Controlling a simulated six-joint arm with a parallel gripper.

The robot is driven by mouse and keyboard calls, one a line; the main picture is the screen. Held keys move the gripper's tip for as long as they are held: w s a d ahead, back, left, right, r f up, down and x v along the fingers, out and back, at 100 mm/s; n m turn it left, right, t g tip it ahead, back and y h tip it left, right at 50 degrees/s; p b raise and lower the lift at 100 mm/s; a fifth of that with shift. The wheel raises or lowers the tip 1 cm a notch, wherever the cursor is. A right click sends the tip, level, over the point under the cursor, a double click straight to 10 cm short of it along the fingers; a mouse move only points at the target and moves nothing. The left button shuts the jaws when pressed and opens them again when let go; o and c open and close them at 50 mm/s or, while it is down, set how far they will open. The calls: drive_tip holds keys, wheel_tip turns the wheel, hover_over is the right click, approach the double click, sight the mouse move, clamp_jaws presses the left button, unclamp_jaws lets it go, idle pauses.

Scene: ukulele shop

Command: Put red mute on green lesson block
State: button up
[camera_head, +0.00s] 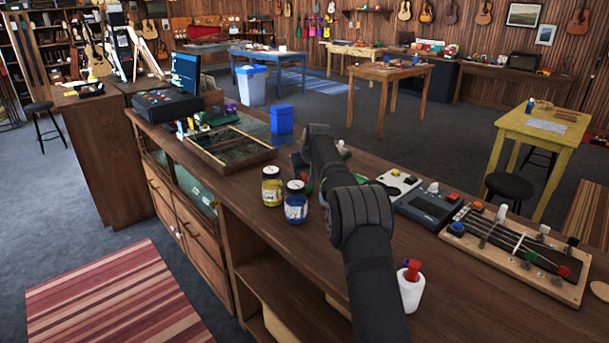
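I cannot make out for sure which thing is the red mute or the green lesson block. A small red piece (308,188) shows beside my forearm, by the blue jar, partly hidden. A small green block (531,257) and a red block (562,271) sit on the fretboard-like board (515,250) at right. My arm reaches over the counter's middle. My gripper is at its far end, mostly hidden by the arm, so its fingers cannot be read.
A shallow wooden tray (232,148) and blue box (282,119) lie farther back. Pedal-like devices (430,208) sit right of my arm. The counter (470,305) is bare at front right.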

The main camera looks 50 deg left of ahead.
drive_tip(key=v, duration=1.2)
drive_tip(key=shift+r, duration=0.15)
drive_tip(key=shift+a, duration=0.1)
drive_tip(key=x, duration=1.2)
drive_tip(key=shift+r, duration=0.85)
